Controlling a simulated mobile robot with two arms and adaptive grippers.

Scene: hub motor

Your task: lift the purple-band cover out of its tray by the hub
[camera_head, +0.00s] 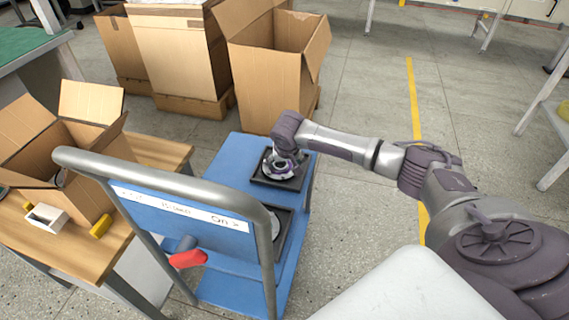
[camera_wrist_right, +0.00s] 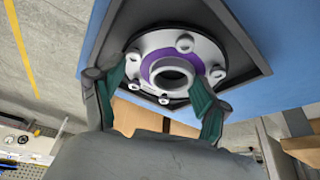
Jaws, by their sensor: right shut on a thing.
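The purple-band cover (camera_wrist_right: 184,49) is a round silver flange with several bolts, a purple ring and a raised hollow hub (camera_wrist_right: 173,77). It is in a black square tray (camera_wrist_right: 254,55) on the blue cart. In the head view the tray (camera_head: 263,181) is at the cart's far end, with the cover (camera_head: 270,167) partly hidden by my right gripper (camera_head: 280,160). In the right wrist view my right gripper (camera_wrist_right: 158,80) has its teal fingers on either side of the hub, shut on the cover. Its exact contact is hard to see. My left gripper is not in view.
A second black tray (camera_head: 288,222) with a metal part lies nearer on the blue cart (camera_head: 228,165). Cardboard boxes (camera_head: 270,70) stand behind. Floor to the right is clear.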

